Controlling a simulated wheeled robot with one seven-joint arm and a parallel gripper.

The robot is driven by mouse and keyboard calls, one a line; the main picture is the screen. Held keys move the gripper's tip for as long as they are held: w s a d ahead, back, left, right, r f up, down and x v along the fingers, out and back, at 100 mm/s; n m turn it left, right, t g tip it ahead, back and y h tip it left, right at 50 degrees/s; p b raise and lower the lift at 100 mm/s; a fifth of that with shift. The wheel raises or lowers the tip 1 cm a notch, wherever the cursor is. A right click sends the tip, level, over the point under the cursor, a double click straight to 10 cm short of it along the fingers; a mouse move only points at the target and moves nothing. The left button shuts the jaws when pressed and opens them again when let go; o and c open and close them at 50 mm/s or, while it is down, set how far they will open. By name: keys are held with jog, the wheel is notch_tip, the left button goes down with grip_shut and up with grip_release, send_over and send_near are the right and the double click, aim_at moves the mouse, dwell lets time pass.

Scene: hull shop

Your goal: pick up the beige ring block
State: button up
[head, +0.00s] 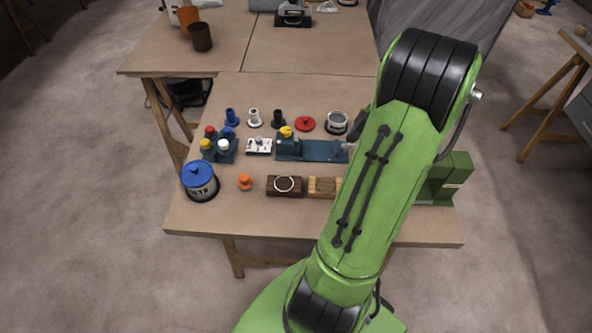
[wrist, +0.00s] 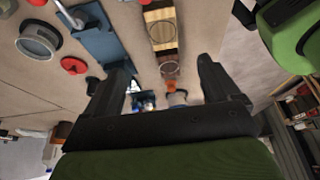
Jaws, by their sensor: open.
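The beige ring block (head: 321,187) lies on the workbench in the head view, partly covered by my green arm on its right. A dark ring shape shows on its top. In the wrist view the beige ring block (wrist: 161,30) is at the top centre, a little above the gap between my fingers. My gripper (wrist: 163,68) is open, with its two black fingers spread and nothing held. In the head view my gripper is hidden behind the arm. A dark brown ring block (head: 285,187) with a pale ring lies just left of the beige one.
An orange peg (head: 245,181) and a blue-lidded can (head: 199,181) stand farther left. A blue fixture (head: 313,150), a red disc (head: 305,124) and a round tin (head: 337,123) lie behind. A green block structure (head: 448,180) is at right. Bare bench (head: 235,215) shows in front.

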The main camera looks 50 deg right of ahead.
aim_at(328, 186)
jog(key=b+x, duration=0.1)
jog(key=x, duration=0.4)
jog(key=b+x, duration=0.2)
jog(key=x, duration=0.3)
jog(key=b+x, duration=0.1)
jog(key=x, duration=0.4)
jog(key=shift+s+a+f+b, duration=0.15)
jog(key=shift+s+f+b, duration=0.15)
jog(key=shift+b, duration=0.1)
jog(key=shift+f+b, duration=0.2)
jog(key=shift+b, duration=0.1)
jog(key=c, duration=1.1)
